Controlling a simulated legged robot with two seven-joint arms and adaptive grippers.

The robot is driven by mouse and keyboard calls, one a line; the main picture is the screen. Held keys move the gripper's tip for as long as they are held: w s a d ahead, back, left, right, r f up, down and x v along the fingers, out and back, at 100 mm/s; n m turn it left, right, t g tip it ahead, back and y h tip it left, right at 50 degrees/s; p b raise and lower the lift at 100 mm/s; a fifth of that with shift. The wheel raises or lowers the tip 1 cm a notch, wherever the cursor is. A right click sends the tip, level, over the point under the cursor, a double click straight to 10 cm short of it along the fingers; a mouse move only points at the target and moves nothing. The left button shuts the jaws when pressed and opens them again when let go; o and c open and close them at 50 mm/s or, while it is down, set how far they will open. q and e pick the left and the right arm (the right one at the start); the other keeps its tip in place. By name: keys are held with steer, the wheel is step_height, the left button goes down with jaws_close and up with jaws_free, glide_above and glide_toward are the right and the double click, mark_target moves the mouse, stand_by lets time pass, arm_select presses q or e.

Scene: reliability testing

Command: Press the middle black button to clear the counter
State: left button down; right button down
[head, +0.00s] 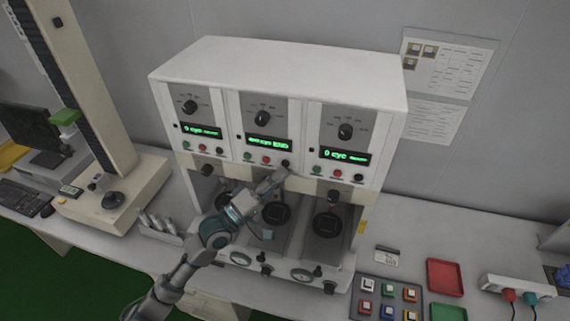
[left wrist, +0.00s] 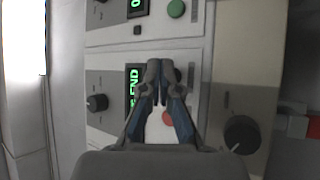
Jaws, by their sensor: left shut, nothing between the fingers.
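The white test machine (head: 280,75) has three panels, each with a dial, a green-lit display and a row of green, red and black buttons. The middle black button (head: 286,164) is at the right end of the middle panel's row. My left gripper (head: 281,173) is shut and empty, with its tips at or just below that button. In the left wrist view the shut fingertips (left wrist: 160,70) lie over the middle panel, past the red button (left wrist: 168,118), and hide the black button's spot. Contact cannot be told. The middle display (left wrist: 135,90) shows END. My right gripper is out of view.
Below the panels are open bays with round black fixtures (head: 326,224). A tall column instrument (head: 85,90) stands at left. At right are a tray of coloured buttons (head: 388,300), a red tray (head: 444,277) and a power strip (head: 517,287). A black knob (left wrist: 240,135) juts out near the gripper.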

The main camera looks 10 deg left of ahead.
arm_select(q)
steer(key=shift+w, duration=0.15)
steer(key=shift+w, duration=0.2)
steer(key=shift+w, duration=0.4)
stand_by(0.8)
steer(key=shift+s+r, duration=0.1)
steer(key=shift+s, duration=0.05)
steer(key=shift+s+p, duration=0.4)
steer(key=shift+s, duration=0.3)
